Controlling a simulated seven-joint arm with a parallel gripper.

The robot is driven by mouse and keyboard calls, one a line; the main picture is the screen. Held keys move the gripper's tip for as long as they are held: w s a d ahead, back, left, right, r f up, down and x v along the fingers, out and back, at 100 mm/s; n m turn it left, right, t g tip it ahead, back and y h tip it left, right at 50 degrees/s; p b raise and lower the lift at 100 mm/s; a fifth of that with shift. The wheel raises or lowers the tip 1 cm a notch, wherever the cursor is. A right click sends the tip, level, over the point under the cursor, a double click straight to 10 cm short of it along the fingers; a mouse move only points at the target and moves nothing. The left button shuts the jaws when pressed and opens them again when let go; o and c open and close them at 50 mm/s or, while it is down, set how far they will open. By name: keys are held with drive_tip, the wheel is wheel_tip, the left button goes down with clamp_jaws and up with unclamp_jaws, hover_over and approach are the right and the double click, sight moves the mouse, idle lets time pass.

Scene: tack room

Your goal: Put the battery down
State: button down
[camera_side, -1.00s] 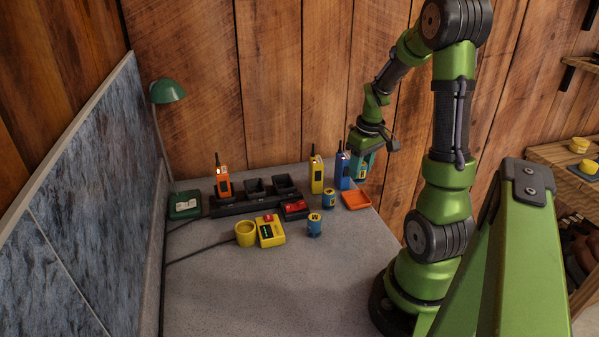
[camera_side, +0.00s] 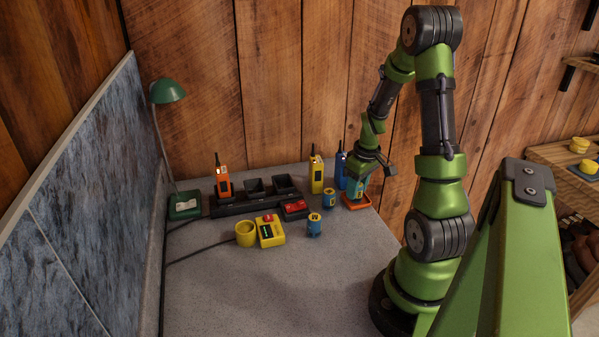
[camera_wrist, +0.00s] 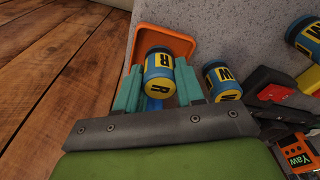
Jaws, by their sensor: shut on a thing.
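My gripper (camera_side: 357,187) points down at the right rear of the bench, low over a small orange tray (camera_side: 357,205). In the wrist view its two teal fingers (camera_wrist: 158,72) are shut on a blue battery (camera_wrist: 159,85) with a yellow label marked R. The battery is upright between the fingers, and the orange tray's rim (camera_wrist: 168,38) shows behind and around it. I cannot tell whether the battery's base touches the tray floor. In the side view the fingers mostly hide the battery.
Another blue battery (camera_wrist: 222,82) stands close beside the right finger, left of the tray in the side view (camera_side: 329,198). A third battery (camera_side: 314,225) stands nearer the front. A blue radio (camera_side: 341,168) and yellow radio (camera_side: 317,175) stand behind. The bench front is clear.

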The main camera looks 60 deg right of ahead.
sight(361, 187)
drive_tip(key=shift+f, duration=0.2)
drive_tip(key=c, duration=0.7)
unclamp_jaws()
drive_tip(key=shift+r, duration=0.15)
wheel_tip(361, 187, up, 11)
drive_tip(key=s, duration=0.1)
drive_tip(key=w+a+r+t, duration=0.1)
drive_tip(key=w+a+r, duration=0.15)
drive_tip(key=a, duration=0.25)
drive_tip(key=w+a+r+t, duration=0.1)
drive_tip(key=w+a+r, duration=0.15)
drive_tip(key=a, duration=0.25)
drive_tip(key=s+a+r+t+y, duration=0.1)
drive_tip(key=a+r+t, duration=0.1)
drive_tip(key=a, duration=0.8)
drive_tip(key=s+a+r+t+y, duration=0.1)
drive_tip(key=a+r, duration=0.3)
drive_tip(key=a, duration=0.7)
drive_tip(key=shift+s+m+t, duration=0.3)
drive_tip(key=shift+s+t, duration=0.05)
drive_tip(key=shift+t, duration=0.05)
